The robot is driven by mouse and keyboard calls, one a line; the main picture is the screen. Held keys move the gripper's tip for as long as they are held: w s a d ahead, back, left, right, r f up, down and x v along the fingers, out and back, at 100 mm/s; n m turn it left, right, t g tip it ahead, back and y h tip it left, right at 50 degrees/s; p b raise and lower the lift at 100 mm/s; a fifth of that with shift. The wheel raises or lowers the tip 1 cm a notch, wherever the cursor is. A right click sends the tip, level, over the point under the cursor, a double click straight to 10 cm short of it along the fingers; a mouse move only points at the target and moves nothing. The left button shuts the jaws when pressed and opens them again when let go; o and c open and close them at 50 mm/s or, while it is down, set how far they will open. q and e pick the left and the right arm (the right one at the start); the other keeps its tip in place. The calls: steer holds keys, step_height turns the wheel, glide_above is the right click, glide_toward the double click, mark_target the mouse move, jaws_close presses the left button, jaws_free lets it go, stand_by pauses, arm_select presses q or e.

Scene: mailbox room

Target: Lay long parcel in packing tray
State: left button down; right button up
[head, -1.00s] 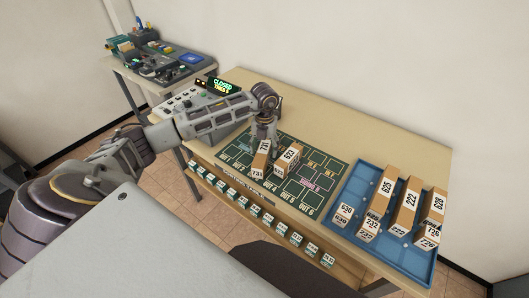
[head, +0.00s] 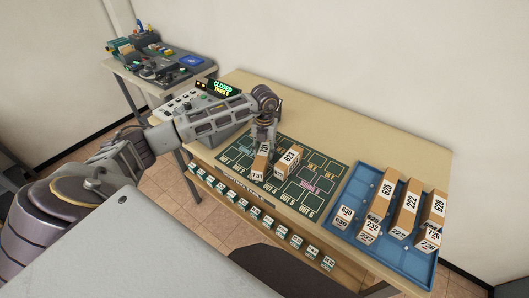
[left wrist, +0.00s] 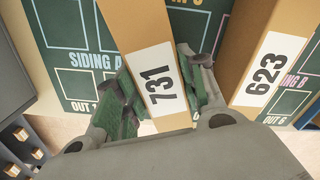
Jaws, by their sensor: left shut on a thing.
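My left gripper (head: 262,150) is shut on a long brown parcel labelled 731 (head: 259,169), over the green sorting mat (head: 236,158). In the left wrist view the parcel 731 (left wrist: 158,70) stands between the two green-padded fingers (left wrist: 160,95). A second long parcel, labelled 623 (head: 287,163), is just right of it and also shows in the left wrist view (left wrist: 262,70). The blue tray (head: 351,209) at the right end of the table holds several labelled parcels. Whether parcel 731 touches the mat is hard to tell. My right gripper is not in view.
A console with a lit sign reading CLOSED (head: 222,86) stands at the table's left end. Small numbered boxes (head: 240,212) line the shelf along the front. A side table (head: 157,66) with tools stands behind left. The table's back strip (head: 340,125) is clear.

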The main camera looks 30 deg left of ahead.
mark_target(265, 148)
arm_select(q)
steer(key=shift+r, duration=0.15)
steer(key=shift+w+r, duration=0.1)
steer(key=shift+r, duration=0.45)
step_height(265, 148, up, 8)
steer(key=shift+f+b, duration=0.2)
steer(key=shift+b, duration=0.3)
steer(key=shift+r, duration=0.5)
